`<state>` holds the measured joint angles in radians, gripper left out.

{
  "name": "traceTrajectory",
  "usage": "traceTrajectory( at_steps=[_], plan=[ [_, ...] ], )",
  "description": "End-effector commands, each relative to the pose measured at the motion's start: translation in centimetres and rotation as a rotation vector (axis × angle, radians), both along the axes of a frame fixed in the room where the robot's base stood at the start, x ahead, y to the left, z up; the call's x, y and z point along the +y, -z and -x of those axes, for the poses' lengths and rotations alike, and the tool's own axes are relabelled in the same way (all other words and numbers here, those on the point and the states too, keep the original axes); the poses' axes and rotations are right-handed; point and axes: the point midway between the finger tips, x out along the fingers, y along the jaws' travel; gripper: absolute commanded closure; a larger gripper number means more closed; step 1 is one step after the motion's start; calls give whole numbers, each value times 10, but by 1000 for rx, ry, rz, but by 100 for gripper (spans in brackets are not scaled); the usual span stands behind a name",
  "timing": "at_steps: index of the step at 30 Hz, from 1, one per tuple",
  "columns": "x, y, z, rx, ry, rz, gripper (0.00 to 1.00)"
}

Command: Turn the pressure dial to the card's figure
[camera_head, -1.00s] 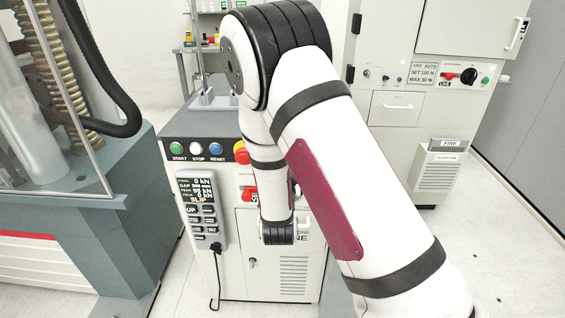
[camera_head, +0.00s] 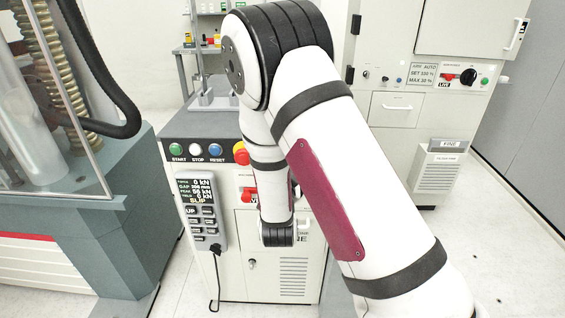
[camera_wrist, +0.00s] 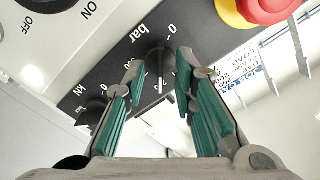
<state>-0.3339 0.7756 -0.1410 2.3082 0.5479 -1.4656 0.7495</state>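The black pressure dial (camera_wrist: 157,58) is in the wrist view on a dark panel, beside the label "bar" and a 0 mark. My gripper (camera_wrist: 161,70) is open, with green-padded fingers on either side of the dial knob. Gaps show between fingertips and knob; whether either touches it I cannot tell. The fingers hide part of the dial's scale. The job card (camera_wrist: 246,70) is at the right, upside down and partly cut off by a finger; its figures are too small to read surely. In the head view my arm hides the dial and gripper.
A second black dial marked kN (camera_wrist: 92,112) is left of my fingers. A red mushroom button (camera_wrist: 268,8) on a yellow base is at the top right. In the head view a pendant (camera_head: 202,212) hangs on the cabinet's left, and a glazed machine (camera_head: 60,190) stands further left.

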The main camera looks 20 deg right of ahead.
Motion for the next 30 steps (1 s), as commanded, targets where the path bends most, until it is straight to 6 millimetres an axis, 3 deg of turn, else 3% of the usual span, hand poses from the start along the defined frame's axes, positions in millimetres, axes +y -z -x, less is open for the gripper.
traceTrajectory(
  at_steps=[15,30],
  plan=[
    [22,1,65,1,-1,0,75],
    [22,-3,68,13,-1,-10,75]
  ],
)
